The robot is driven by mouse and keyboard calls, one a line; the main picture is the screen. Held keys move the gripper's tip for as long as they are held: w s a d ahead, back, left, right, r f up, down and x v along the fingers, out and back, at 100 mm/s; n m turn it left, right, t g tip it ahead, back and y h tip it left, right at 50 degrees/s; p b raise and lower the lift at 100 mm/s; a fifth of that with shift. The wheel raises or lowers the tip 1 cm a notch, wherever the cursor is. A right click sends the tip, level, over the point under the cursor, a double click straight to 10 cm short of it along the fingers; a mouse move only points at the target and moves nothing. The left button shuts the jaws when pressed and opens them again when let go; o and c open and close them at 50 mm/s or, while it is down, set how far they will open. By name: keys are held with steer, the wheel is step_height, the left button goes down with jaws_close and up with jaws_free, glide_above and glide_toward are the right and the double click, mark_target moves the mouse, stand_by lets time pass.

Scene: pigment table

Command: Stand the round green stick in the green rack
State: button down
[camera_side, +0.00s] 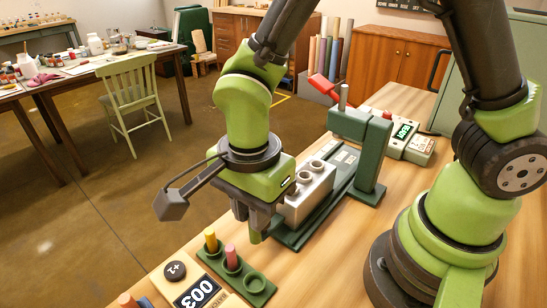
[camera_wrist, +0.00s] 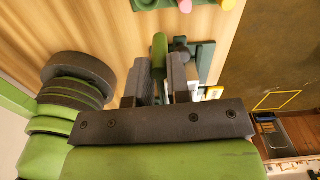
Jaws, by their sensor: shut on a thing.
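My gripper (camera_side: 254,222) is shut on the round green stick (camera_side: 256,237), whose lower end shows below the fingers. In the wrist view the green stick (camera_wrist: 159,47) sits between the two dark fingers, its rounded end sticking out past them. The green rack (camera_side: 215,262) is on the table just below and in front of the gripper. A yellow stick (camera_side: 211,240) and a pink stick (camera_side: 231,257) stand in it, and its right-hand socket (camera_side: 256,283) is empty. The stick appears above the table, behind the rack and apart from it.
A green press (camera_side: 373,160) with a red lever (camera_side: 325,90) stands behind, with a metal block (camera_side: 307,190) with round holes on its base. A counter reading 003 (camera_side: 198,292) and a black +1 button (camera_side: 175,271) lie left of the rack.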

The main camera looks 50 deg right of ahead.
steer(key=shift+s+a+f+n, duration=0.3)
steer(key=shift+a+f+n, duration=0.1)
steer(key=shift+f, duration=0.5)
steer(key=shift+s+a+f+n, duration=0.25)
steer(key=shift+a+f+n, duration=0.15)
steer(key=shift+f, duration=0.55)
steer(key=shift+s+a+f+n, duration=0.3)
steer(key=shift+a+f, duration=0.15)
steer(key=shift+f, duration=0.45)
steer(key=shift+f, duration=0.4)
steer(key=shift+f, duration=0.5)
steer(key=shift+f, duration=0.1)
steer(key=c, duration=1)
jaws_free()
